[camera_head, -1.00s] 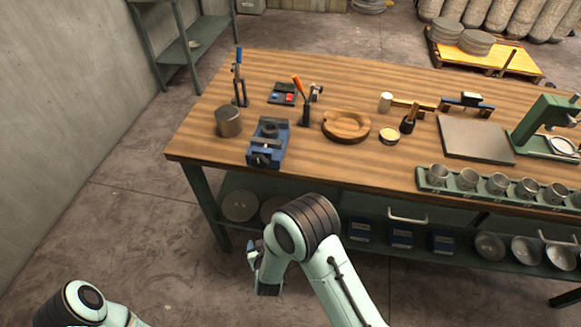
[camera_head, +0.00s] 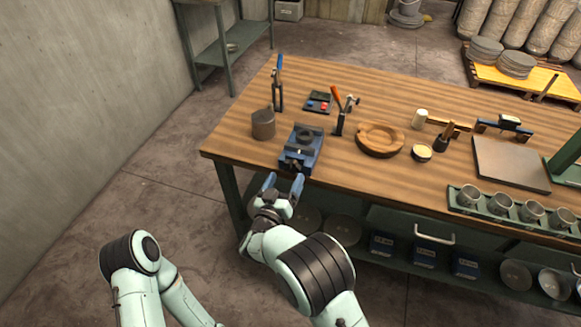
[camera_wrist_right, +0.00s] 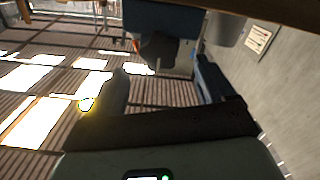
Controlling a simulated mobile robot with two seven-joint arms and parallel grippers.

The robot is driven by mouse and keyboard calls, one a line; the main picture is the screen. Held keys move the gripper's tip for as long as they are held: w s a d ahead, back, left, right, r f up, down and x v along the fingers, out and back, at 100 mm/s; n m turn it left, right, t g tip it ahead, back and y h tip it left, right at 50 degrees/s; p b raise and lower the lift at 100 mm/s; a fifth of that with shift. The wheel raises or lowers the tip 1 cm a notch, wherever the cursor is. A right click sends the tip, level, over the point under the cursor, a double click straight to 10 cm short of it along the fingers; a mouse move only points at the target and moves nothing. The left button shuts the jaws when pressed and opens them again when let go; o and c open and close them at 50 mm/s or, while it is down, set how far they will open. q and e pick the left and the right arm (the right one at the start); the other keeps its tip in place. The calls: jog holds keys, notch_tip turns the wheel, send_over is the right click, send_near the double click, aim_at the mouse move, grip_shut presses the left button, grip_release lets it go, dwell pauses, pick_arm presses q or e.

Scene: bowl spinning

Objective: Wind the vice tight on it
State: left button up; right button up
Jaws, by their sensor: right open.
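The blue vice (camera_head: 301,150) stands at the table's near left edge, with a dark round piece (camera_head: 305,134) at its top between the jaws. Whether the jaws touch that piece is too small to tell. My right gripper (camera_head: 284,184) is open just in front of the vice's near end, its two blue fingers pointing at it. In the right wrist view the vice's blue body (camera_wrist_right: 165,18) shows at the top, with a dark part (camera_wrist_right: 158,48) below it, between and beyond the spread fingers (camera_wrist_right: 163,87). My left arm is at lower left; its gripper is out of view.
A grey metal can (camera_head: 263,124) stands left of the vice, with a blue-handled upright tool (camera_head: 279,85) behind. An orange-handled tool (camera_head: 341,112) and a round wooden dish (camera_head: 380,139) stand right. The wooden table's (camera_head: 240,145) front edge lies just below the vice.

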aim_at(291, 168)
pick_arm(q)
jog(key=shift+w+r+p, duration=0.4)
jog(key=shift+w+r, duration=0.05)
jog(key=shift+r, duration=0.25)
pick_arm(e)
jog(key=x, duration=0.4)
jog(key=shift+w+d, duration=0.15)
jog(key=shift+w, duration=0.25)
